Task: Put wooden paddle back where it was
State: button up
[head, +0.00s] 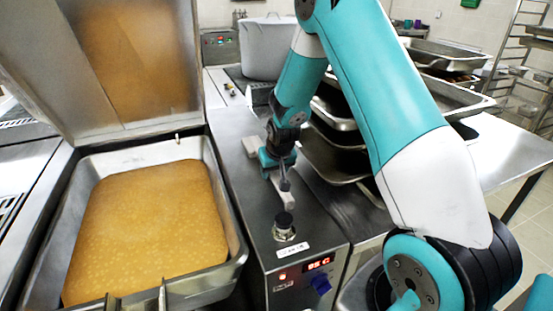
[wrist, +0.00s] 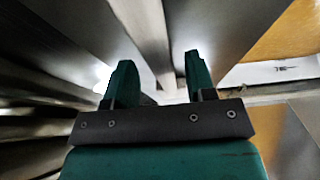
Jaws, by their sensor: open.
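A long pale bar, which looks like the wooden paddle (head: 284,194), lies along the steel top right of the open pan. My gripper (head: 275,170) is low over its middle and hides part of it. In the wrist view the pale bar (wrist: 148,40) runs from the top edge down to between the two green fingers of my gripper (wrist: 157,78). The fingers are open, with a gap on each side of the bar. I cannot tell how far below the fingertips the bar lies.
The open pan (head: 236,262) of golden liquid is at left under a raised lid (head: 125,60). A black knob (head: 284,221) stands near the steel top's front. A grey stockpot (head: 267,47) is behind. Stacked metal trays (head: 335,160) crowd the arm's right side.

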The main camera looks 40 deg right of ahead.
jog(key=v, duration=1)
jog(key=s+a+r+n+y, duration=0.1)
jog(key=s+a+r+n, duration=0.15)
jog(key=a, duration=0.45)
jog(key=s+a+r+n+y, duration=0.1)
jog(key=s+a+r+y, duration=0.1)
jog(key=s+a+r, duration=0.3)
jog(key=s+a+r+n+g+y, duration=0.1)
jog(key=s+a+r+n+g, duration=0.1)
jog(key=s+a, duration=0.4)
jog(key=s+a+r+n+g+y, duration=0.1)
jog(key=s+a+n, duration=0.4)
jog(key=s, duration=0.7)
jog(key=shift+s+a+r+g+b, duration=0.3)
jog(key=shift+a+r+g+b, duration=0.2)
jog(key=shift+a+g, duration=0.3)
jog(key=shift+c, duration=0.2)
